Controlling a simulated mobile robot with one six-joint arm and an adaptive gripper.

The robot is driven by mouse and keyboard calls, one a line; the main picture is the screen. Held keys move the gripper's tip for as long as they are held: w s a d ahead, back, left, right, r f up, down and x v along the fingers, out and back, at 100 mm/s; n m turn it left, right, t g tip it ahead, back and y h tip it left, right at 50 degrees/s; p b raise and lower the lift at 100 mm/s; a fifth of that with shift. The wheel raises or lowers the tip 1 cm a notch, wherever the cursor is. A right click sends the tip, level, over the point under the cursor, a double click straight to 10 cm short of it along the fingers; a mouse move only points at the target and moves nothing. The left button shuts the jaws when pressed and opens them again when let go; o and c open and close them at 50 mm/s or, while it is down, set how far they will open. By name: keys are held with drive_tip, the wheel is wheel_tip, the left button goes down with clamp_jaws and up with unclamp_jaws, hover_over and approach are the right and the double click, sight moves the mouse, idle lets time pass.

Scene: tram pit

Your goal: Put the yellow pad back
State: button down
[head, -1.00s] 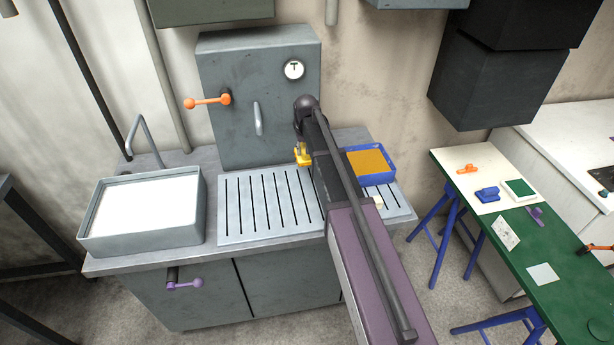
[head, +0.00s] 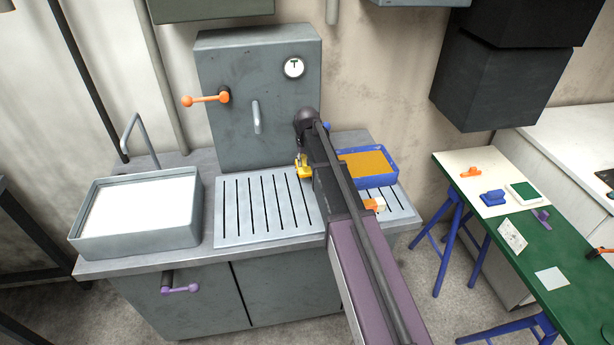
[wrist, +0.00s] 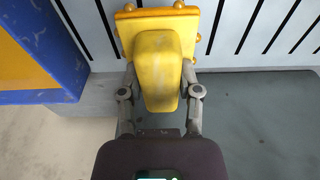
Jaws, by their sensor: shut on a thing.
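The yellow pad (wrist: 158,58) is between the two grey fingers of my gripper (wrist: 158,84), which is shut on it. It has a rounded block body on a wider plate with knobs at the corners. In the head view the yellow pad (head: 303,167) shows at the left of my arm, over the slotted grey drainboard (head: 256,208). I cannot tell whether it touches the board. My fingers are mostly hidden behind my arm in that view.
A blue tray with an orange surface (head: 371,163) stands right of my arm; its blue and orange edge fills the left of the wrist view (wrist: 40,50). A small orange-and-white block (head: 375,205) lies beside my arm. A white-filled basin (head: 135,210) is left; a green table (head: 545,255) is right.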

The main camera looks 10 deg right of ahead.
sight(306, 180)
drive_tip(key=shift+f, duration=0.1)
idle(0.3)
drive_tip(key=shift+f+b, duration=2.3)
drive_tip(key=shift+f, duration=0.2)
drive_tip(key=shift+c, duration=1.5)
unclamp_jaws()
drive_tip(key=shift+r, duration=0.1)
drive_tip(key=r+p, duration=0.4)
drive_tip(key=s+r+p, duration=0.1)
drive_tip(key=r+p, duration=0.8)
drive_tip(key=shift+s+r, duration=0.2)
drive_tip(key=shift+r, duration=0.1)
